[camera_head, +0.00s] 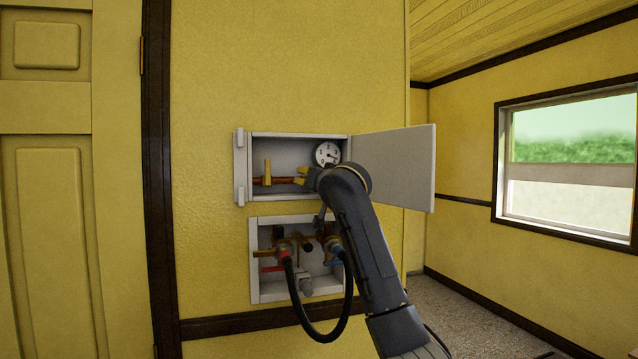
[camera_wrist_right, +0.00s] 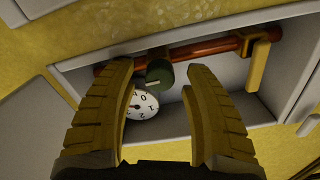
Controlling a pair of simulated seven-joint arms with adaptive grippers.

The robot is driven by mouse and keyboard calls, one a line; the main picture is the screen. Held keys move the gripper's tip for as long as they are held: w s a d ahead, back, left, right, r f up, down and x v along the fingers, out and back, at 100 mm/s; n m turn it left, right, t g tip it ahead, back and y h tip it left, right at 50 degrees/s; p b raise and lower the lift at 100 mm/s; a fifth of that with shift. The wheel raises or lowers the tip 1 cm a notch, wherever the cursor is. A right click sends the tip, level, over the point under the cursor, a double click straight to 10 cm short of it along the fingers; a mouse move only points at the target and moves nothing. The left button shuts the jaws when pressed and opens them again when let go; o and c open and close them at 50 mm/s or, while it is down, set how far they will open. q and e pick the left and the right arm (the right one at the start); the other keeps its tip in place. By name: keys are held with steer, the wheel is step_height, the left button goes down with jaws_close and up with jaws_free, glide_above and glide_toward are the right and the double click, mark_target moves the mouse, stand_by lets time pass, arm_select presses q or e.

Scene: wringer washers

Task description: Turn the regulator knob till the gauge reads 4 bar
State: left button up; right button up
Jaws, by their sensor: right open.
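The round white gauge (camera_head: 327,153) is in the open upper wall box; its needle is too small to read. In the right wrist view the gauge (camera_wrist_right: 143,106) shows dark digits, partly hidden by a finger. The dark green regulator knob (camera_wrist_right: 160,74) sits on the copper pipe (camera_wrist_right: 200,48) beside the gauge. My right gripper (camera_head: 302,175) is open in front of the box, its yellow fingers one on each side of the knob in the right wrist view, with gaps showing. The knob is hidden in the head view. My left gripper is not in view.
A yellow lever (camera_head: 267,171) stands on the pipe, left of my right gripper. The box door (camera_head: 395,168) is swung open to the right. A lower box (camera_head: 254,285) holds valves and a black hose (camera_head: 318,338) hanging out.

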steer(key=v, duration=1.1)
steer(key=shift+s, duration=0.35)
steer(key=shift+d, duration=0.15)
